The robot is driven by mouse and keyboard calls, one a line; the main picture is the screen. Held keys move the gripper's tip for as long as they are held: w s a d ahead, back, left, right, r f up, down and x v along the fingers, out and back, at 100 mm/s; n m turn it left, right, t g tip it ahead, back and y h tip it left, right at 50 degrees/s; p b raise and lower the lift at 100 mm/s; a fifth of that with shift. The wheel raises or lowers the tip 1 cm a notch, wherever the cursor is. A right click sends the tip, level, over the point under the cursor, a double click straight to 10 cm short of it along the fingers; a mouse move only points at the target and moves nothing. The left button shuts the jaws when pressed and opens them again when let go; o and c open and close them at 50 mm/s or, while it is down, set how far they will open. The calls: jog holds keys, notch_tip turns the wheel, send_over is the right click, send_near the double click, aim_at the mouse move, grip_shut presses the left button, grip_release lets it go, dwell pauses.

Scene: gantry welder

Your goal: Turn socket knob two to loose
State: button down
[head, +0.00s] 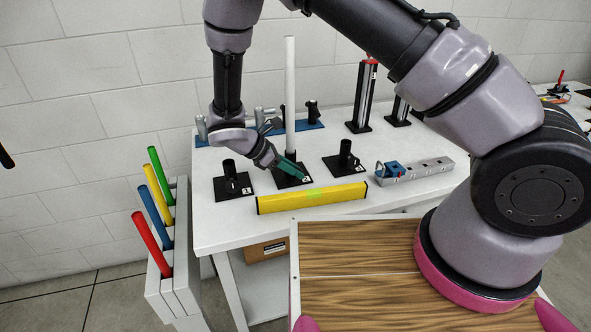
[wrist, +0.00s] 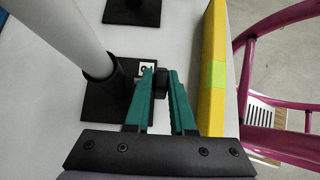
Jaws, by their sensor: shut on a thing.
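Socket two (head: 286,183) is the middle black socket on the white table, with a white tube (head: 290,95) standing upright in it. In the wrist view the same socket (wrist: 100,108) shows its black plate, a partly covered label, and the tube (wrist: 62,32) rising at upper left. Its small dark knob (wrist: 160,84) sits between the green fingers of my gripper (wrist: 162,78). My gripper (head: 303,172) is shut on this knob from the front right. The fingers hide the knob in the head view, and its turn angle cannot be told.
Empty black sockets stand to the left (head: 234,186) and right (head: 344,164). A yellow bar (head: 312,198) lies close in front along the table edge. A grey rail with a blue clamp (head: 390,170) is at right. Coloured tubes stand in a white rack (head: 178,262) at left.

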jog(key=shift+a+f+t+h, duration=0.15)
jog(key=shift+t+h, duration=0.15)
jog(key=shift+h, duration=0.75)
jog(key=shift+a+f+t+h, duration=0.15)
jog(key=shift+t+h, duration=0.15)
jog(key=shift+h, duration=0.75)
jog(key=shift+r, duration=0.1)
jog(key=c, duration=0.8)
grip_release()
jog(key=shift+o, duration=0.2)
jog(key=shift+s, duration=0.1)
jog(key=v, duration=1)
jog(key=shift+s+a, duration=0.1)
jog(key=shift+a, duration=0.3)
